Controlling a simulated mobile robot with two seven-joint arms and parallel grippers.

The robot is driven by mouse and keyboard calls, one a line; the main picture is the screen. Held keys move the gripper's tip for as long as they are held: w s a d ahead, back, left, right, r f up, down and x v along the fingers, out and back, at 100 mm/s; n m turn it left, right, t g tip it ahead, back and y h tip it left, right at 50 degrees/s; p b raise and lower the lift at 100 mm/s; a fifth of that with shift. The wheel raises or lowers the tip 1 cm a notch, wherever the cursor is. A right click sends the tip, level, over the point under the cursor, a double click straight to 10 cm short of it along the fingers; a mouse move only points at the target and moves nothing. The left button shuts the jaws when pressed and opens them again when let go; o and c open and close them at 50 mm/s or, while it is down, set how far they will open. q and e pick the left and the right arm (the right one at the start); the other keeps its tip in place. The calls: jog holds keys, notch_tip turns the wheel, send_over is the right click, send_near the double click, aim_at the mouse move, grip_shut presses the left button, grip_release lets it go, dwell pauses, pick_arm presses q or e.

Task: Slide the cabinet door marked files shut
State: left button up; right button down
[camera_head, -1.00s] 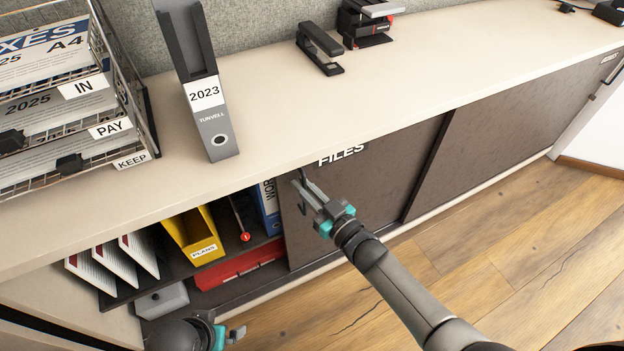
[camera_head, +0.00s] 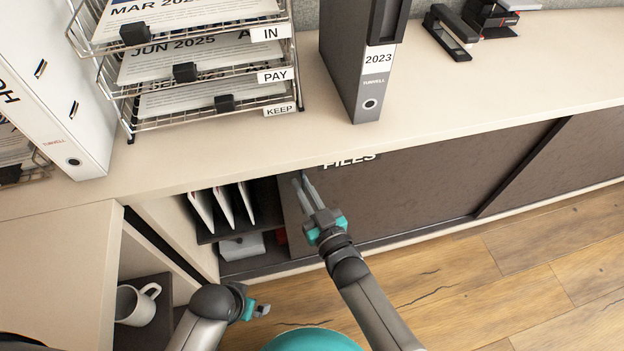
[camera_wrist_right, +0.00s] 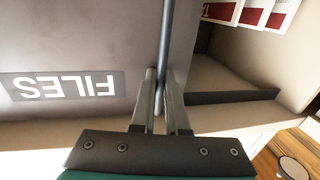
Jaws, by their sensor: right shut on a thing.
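The dark sliding door marked FILES (camera_head: 400,190) covers part of the cabinet front, with an open gap at its left. Its label (camera_head: 350,161) is partly hidden by the worktop edge and shows upside down in the right wrist view (camera_wrist_right: 62,87). A slim upright bar handle (camera_wrist_right: 165,45) runs along the door's left edge. My right gripper (camera_head: 304,183) is shut on this handle; in the right wrist view its fingers (camera_wrist_right: 162,90) lie on either side of the bar. My left gripper (camera_head: 257,311) is low in front of the cabinet, apart from the door; its finger gap is unclear.
White-and-red folders (camera_head: 222,205) and a grey box (camera_head: 242,246) sit inside the gap. A second dark door (camera_head: 560,165) is at the right. The worktop (camera_head: 250,150) bears wire trays (camera_head: 200,122) and a 2023 binder (camera_head: 368,100). A mug (camera_head: 135,304) stands in the left compartment.

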jog(key=shift+s+a+f, duration=0.1)
jog(key=shift+s+a, duration=0.05)
jog(key=shift+a, duration=0.15)
jog(key=c, duration=1.2)
grip_release()
